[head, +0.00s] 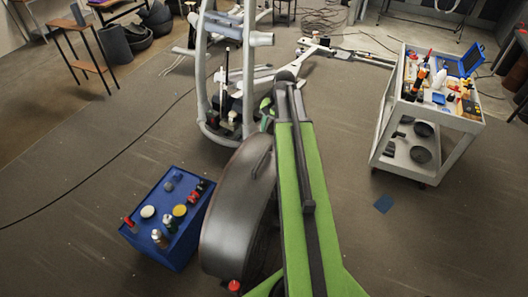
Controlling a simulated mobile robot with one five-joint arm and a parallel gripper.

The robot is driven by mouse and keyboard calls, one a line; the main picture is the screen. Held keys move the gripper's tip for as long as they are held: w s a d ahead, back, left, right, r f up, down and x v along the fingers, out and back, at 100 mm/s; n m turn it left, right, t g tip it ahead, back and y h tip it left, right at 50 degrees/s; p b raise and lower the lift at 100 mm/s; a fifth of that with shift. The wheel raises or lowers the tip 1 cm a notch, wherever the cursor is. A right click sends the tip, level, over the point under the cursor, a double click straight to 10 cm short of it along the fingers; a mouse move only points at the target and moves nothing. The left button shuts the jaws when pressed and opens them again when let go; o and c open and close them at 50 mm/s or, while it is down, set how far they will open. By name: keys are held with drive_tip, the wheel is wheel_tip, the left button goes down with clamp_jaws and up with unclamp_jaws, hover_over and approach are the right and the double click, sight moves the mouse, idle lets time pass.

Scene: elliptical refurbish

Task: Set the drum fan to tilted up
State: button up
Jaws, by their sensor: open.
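The drum fan (232,215) stands on the floor at the lower middle, just left of my green arm. Its dark, rounded drum is seen from above and edge-on. A dark curved piece shows on its upper right side. A small red knob (234,286) is at its lower end. My arm covers its right side, and the lower support is mostly hidden. I cannot tell its tilt angle from here. My gripper's fingers cannot be made out, and my arm reaches up the middle of the view beside the drum.
A blue box (165,236) with bottles and small items stands close left of the fan. An elliptical machine (205,90) is behind it. A white tool cart (390,130) stands at the right. A black cable (100,165) crosses the left floor. The right floor is mostly clear.

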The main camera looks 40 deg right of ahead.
sight(263, 156)
drive_tip(key=w+f+b, duration=0.1)
drive_tip(key=f+b, duration=0.4)
drive_tip(key=a+f+b, duration=0.1)
drive_tip(key=f+b, duration=0.4)
drive_tip(key=f, duration=0.1)
drive_tip(key=w+f+b, duration=0.1)
drive_tip(key=f+b, duration=0.4)
drive_tip(key=b, duration=0.1)
drive_tip(key=shift+w+a+f, duration=0.15)
drive_tip(key=shift+w+f, duration=0.2)
drive_tip(key=shift+r, duration=0.1)
clamp_jaws()
